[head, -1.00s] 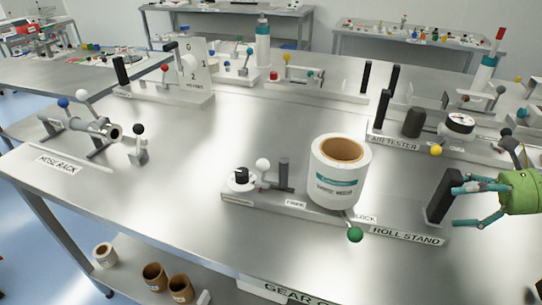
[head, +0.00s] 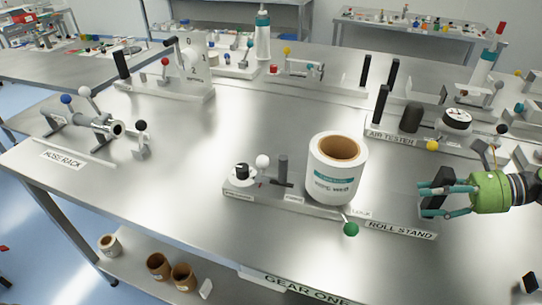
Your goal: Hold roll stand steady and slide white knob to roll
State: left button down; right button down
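The roll stand (head: 290,201) lies on the metal bench, with a large white roll (head: 336,170) standing upright at its right part. The white knob (head: 262,161) is a small ball on the stand's left part, apart from the roll, beside a dark grey post (head: 283,168). A black upright handle (head: 437,193) stands at the stand's right end. My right gripper (head: 421,200) is at this handle, its fingers spread and reaching around it; they partly hide it, and firm contact does not show. My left gripper is not in view.
A green knob (head: 351,229) sticks out at the stand's front near the lock label. The hose rack (head: 62,160) is at left and the air tester (head: 393,137) behind at right. Bare bench lies between hose rack and roll stand.

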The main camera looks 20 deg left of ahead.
jog(key=shift+a+r, duration=0.1)
jog(key=shift+r, duration=0.2)
jog(key=shift+w+f, duration=0.1)
jog(key=shift+w, duration=0.05)
jog(key=shift+s+f+b, duration=0.25)
jog(key=shift+f+b, duration=0.25)
jog(key=shift+b, duration=0.35)
dwell(0.4)
